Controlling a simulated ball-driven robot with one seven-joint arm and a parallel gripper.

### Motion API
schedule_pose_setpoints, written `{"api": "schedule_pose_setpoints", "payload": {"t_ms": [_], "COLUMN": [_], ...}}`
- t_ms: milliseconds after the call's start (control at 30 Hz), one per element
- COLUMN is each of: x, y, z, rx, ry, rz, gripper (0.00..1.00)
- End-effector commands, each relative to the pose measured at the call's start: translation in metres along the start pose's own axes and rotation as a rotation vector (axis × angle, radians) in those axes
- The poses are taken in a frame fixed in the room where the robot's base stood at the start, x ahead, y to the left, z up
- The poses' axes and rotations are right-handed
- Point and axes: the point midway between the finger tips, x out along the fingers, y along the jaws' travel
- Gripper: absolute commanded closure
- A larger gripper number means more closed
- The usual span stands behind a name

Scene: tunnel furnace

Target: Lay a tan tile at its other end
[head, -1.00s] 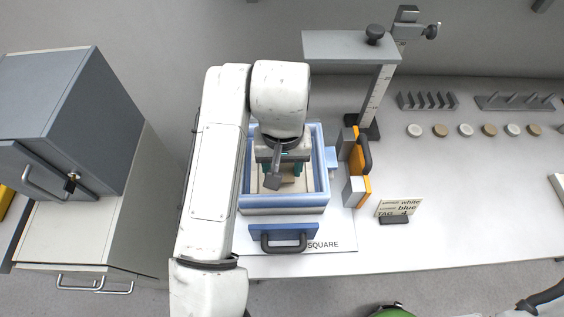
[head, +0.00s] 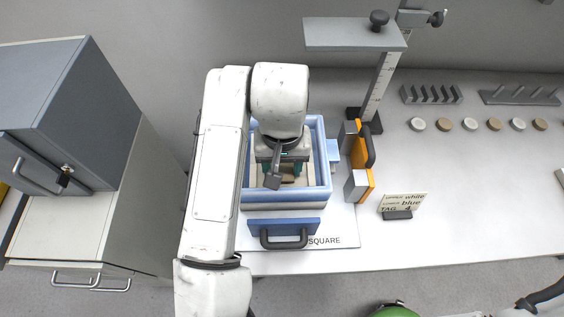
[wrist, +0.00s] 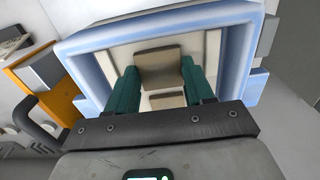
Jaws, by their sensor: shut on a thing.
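My gripper (head: 283,168) is inside the blue-rimmed box (head: 285,197), pointing down, its teal fingers on either side of a tan tile (wrist: 160,68). The gripper is shut on this tile. In the head view only a small part of the tan tile (head: 288,178) shows below the gripper. Whether the tile touches the box floor cannot be told.
A blue front piece with a dark handle (head: 284,242) stands before the box. An orange block with a handle (head: 361,154) and a stand with a ruler (head: 377,95) are at its right. White and tan discs (head: 469,124) lie farther right.

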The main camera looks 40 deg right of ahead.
Motion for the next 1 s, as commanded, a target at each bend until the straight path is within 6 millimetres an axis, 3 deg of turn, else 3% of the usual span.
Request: {"api": "schedule_pose_setpoints", "payload": {"t_ms": [700,733,1000], "x": [0.0076,0.0077,0.0076], "y": [0.0003,0.0004,0.0003], "z": [0.0,-0.0001,-0.0001], "rx": [0.0,0.0,0.0], "ry": [0.0,0.0,0.0], "rz": [0.0,0.0,0.0], "gripper": [0.78,0.47,0.21]}}
